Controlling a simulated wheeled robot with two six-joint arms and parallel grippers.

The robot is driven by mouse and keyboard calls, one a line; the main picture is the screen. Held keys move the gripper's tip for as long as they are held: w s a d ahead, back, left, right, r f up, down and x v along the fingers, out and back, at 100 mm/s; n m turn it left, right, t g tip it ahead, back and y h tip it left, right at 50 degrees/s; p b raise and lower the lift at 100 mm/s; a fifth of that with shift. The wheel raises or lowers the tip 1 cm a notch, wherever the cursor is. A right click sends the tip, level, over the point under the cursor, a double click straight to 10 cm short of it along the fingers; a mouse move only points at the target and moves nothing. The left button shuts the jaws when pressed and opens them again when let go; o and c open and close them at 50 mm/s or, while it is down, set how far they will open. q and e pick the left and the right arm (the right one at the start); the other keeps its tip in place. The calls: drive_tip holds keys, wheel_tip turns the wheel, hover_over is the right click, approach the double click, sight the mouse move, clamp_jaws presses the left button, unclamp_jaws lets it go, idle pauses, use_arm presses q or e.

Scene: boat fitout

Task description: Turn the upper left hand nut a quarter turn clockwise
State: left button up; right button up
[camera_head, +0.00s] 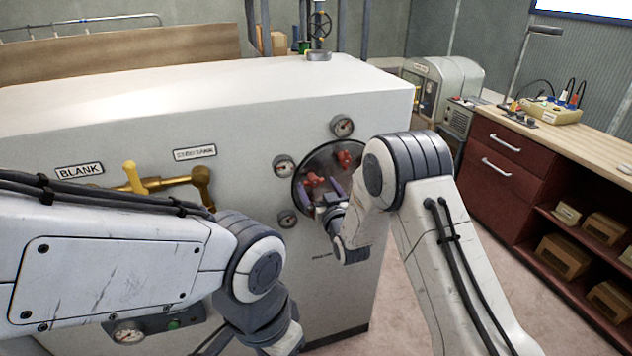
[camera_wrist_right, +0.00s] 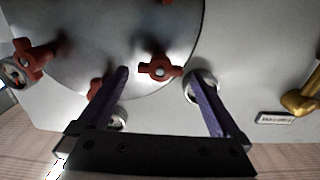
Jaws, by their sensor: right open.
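A round grey hatch (camera_head: 318,160) with red winged nuts is set in the side of the white housing. My right gripper (camera_head: 323,190) is in front of it with its two purple fingers open. In the right wrist view, which looks turned over, one red nut (camera_wrist_right: 160,68) shows between the open fingers (camera_wrist_right: 157,76); I see no contact. It seems to be the upper left nut (camera_head: 312,180). Another nut (camera_wrist_right: 95,88) is partly behind a finger, and one more (camera_wrist_right: 32,58) is at the left. My left arm crosses the lower left of the head view; its fingers are out of frame.
Gauges (camera_head: 284,166) surround the hatch, one (camera_wrist_right: 200,88) close to a finger in the wrist view. A yellow valve handle (camera_head: 150,182) sticks out left of the hatch. A red cabinet (camera_head: 505,165) with a wooden top stands at the right, with floor between.

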drive_tip(key=shift+w+a, duration=0.2)
drive_tip(key=shift+w, duration=0.35)
drive_tip(key=c, duration=1.3)
drive_tip(key=shift+f+m+b, duration=0.2)
drive_tip(key=shift+m+b, duration=0.6)
drive_tip(key=shift+b, duration=0.3)
drive_tip(key=m+b, duration=0.8)
drive_tip(key=b, duration=0.1)
drive_tip(key=shift+d+f+m, duration=0.1)
drive_tip(key=shift+d+m, duration=0.05)
drive_tip(key=shift+m, duration=0.25)
drive_tip(key=m+b, duration=0.4)
drive_tip(key=shift+m+b, duration=1.15)
drive_tip(key=shift+m, duration=0.95)
